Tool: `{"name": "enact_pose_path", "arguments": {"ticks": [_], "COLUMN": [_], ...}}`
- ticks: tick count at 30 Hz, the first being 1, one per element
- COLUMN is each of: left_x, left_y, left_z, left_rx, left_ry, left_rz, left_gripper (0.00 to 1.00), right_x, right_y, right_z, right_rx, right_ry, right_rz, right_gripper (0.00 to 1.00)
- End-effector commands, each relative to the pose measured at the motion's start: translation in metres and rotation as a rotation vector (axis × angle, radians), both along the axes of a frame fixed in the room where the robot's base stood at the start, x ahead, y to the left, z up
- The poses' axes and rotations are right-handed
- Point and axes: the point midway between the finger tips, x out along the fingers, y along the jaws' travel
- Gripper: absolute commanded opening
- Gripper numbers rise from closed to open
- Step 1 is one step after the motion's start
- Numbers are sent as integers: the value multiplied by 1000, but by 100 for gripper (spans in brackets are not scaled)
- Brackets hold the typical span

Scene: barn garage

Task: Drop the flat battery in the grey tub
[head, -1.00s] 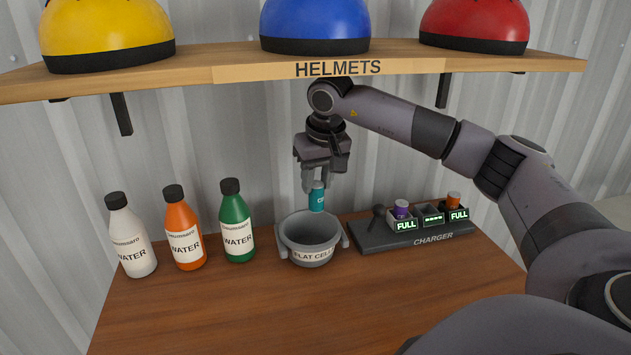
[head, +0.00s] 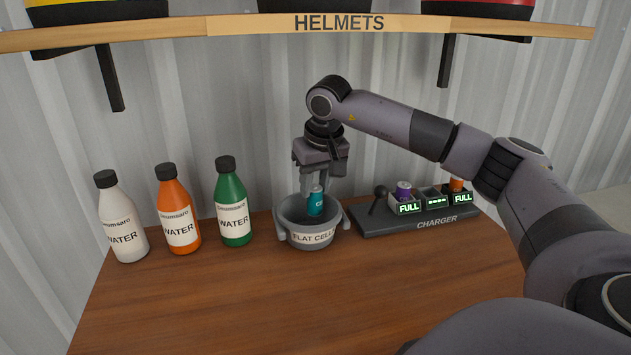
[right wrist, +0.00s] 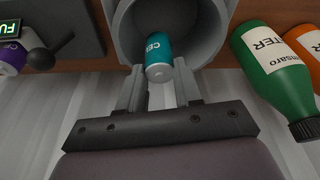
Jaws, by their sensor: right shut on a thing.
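The flat battery is a teal cell (head: 316,204), held upright by my right gripper (head: 313,192). In the head view its lower part is at the mouth of the grey tub (head: 296,236), which is labelled FLAT CELL. In the right wrist view the teal cell (right wrist: 158,58) shows between the fingertips of my right gripper (right wrist: 160,78), with the tub's rim (right wrist: 122,30) around it. The right gripper is shut on the cell. My left gripper is not in view.
The charger (head: 418,218) stands right of the tub, with a purple cell (head: 403,191) and an orange cell (head: 456,185) beside FULL displays. White (head: 121,220), orange (head: 177,212) and green (head: 233,205) water bottles stand left. The helmet shelf (head: 250,25) is above. The front tabletop is clear.

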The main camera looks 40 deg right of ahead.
Motion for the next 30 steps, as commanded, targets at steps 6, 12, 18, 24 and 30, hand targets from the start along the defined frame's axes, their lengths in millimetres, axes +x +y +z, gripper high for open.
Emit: {"name": "enact_pose_path", "arguments": {"ticks": [6, 12, 18, 24, 30], "left_x": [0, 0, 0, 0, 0], "left_y": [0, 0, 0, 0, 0], "left_z": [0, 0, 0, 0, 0], "left_rx": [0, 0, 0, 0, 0], "left_ry": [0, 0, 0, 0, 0], "left_rz": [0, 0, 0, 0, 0], "left_gripper": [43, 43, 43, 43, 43], "right_x": [0, 0, 0, -5, -13], "right_y": [0, 0, 0, 2, 4], "right_z": [1, 0, 0, 20, 52], "right_rx": [1, 0, 0, 0, 0], "right_ry": [-1, -1, 0, -3, -4], "right_rz": [0, 0, 0, 1, 1], "right_gripper": [0, 64, 64, 64, 64]}}
